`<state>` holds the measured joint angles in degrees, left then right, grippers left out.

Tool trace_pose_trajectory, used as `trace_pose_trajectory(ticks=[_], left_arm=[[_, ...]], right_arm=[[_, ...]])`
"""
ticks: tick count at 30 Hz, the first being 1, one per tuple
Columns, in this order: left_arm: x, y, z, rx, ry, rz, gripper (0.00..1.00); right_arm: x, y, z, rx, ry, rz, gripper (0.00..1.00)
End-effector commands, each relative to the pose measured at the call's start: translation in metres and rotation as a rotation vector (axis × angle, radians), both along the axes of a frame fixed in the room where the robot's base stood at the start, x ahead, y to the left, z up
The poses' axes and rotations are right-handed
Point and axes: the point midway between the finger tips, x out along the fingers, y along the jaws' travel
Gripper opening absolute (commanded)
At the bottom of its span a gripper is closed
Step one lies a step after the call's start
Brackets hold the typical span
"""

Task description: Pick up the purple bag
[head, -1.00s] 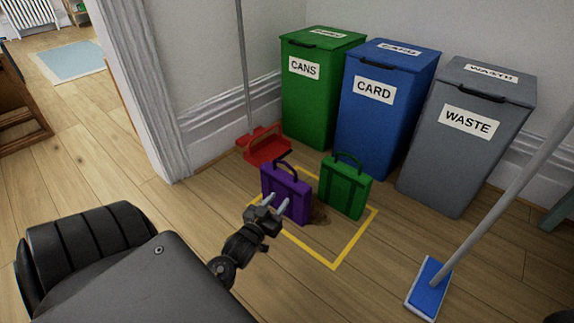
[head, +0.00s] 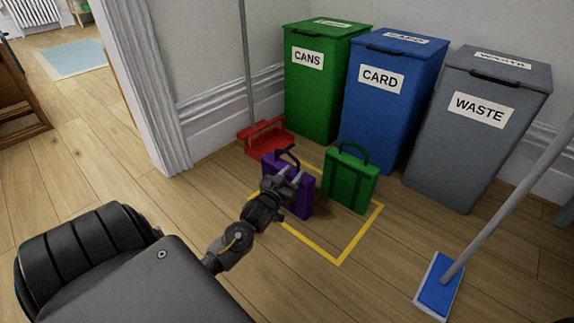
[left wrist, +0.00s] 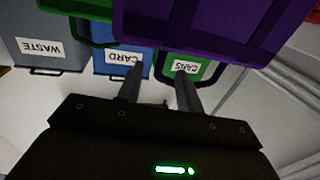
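The purple bag (head: 306,199) stands upright on the floor inside a yellow taped outline, its dark handle up. In the left wrist view the bag (left wrist: 205,22) fills the top, close to the fingers. My left gripper (head: 290,174) is in front of the bag, just below its handle, and hides part of its face. Its two fingers (left wrist: 160,90) are apart with nothing between them. I cannot tell whether they touch the bag. My right gripper is not in view.
A green bag (head: 350,182) stands right beside the purple one. A red dustpan (head: 265,138) is behind. Green (head: 318,95), blue (head: 385,105) and grey (head: 465,150) bins line the wall. A blue mop (head: 438,284) stands at right. The floor at front is clear.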

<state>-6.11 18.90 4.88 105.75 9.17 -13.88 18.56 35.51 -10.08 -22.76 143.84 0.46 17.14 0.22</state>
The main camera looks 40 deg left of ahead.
Motion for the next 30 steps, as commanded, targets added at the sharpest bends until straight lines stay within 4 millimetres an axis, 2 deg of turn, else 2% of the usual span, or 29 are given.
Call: trace_pose_trajectory(ticks=[1,3,12,21,30], left_arm=[[0.008,0.002,-0.005,0.001,-0.002,0.000,0.36],[0.014,0.003,-0.003,0.001,-0.001,0.000,0.36],[0.018,0.004,0.000,0.001,0.001,0.001,0.36],[0.018,0.004,0.000,0.001,0.001,0.001,0.00],[0.018,0.004,0.000,0.001,0.000,0.001,0.00]], right_arm=[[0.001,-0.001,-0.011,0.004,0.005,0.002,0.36],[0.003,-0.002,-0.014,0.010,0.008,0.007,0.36],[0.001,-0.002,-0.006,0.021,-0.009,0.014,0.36],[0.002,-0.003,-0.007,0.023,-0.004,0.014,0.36],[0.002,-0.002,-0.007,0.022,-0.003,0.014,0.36]])
